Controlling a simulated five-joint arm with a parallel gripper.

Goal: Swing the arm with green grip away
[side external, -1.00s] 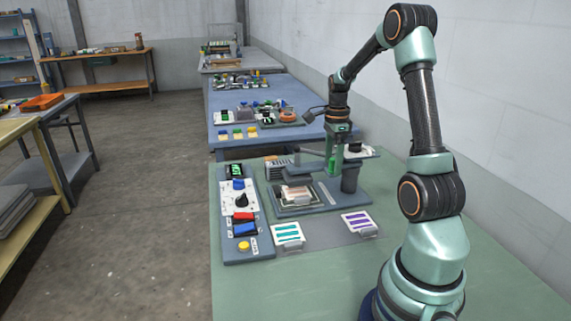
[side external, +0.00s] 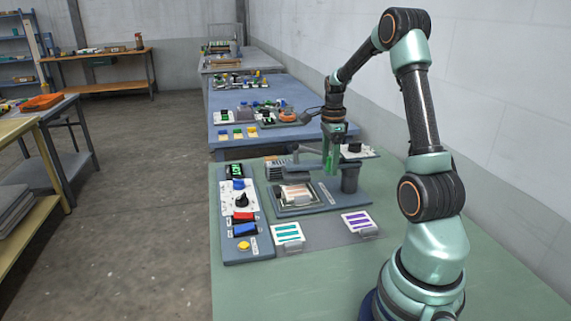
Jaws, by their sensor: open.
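The calender press stands on the green table, with a dark upright post (side external: 350,179) and a grey swing arm (side external: 306,166) reaching left from it above the press bed. The green grip (side external: 329,161) stands upright by the arm. My gripper (side external: 331,150) points down at the green grip, with its open jaws at or around it; contact is too small to tell. A framed bed (side external: 295,195) with a pale and reddish piece lies below and left of the arm. The far side of the grip is hidden by my gripper.
A control panel (side external: 240,215) with a dial, coloured switches and a yellow button lies to the left. Two striped cards (side external: 288,233) (side external: 357,222) sit in front. A white plate with a black knob (side external: 355,151) is just right of my gripper. The front table (side external: 330,285) is clear.

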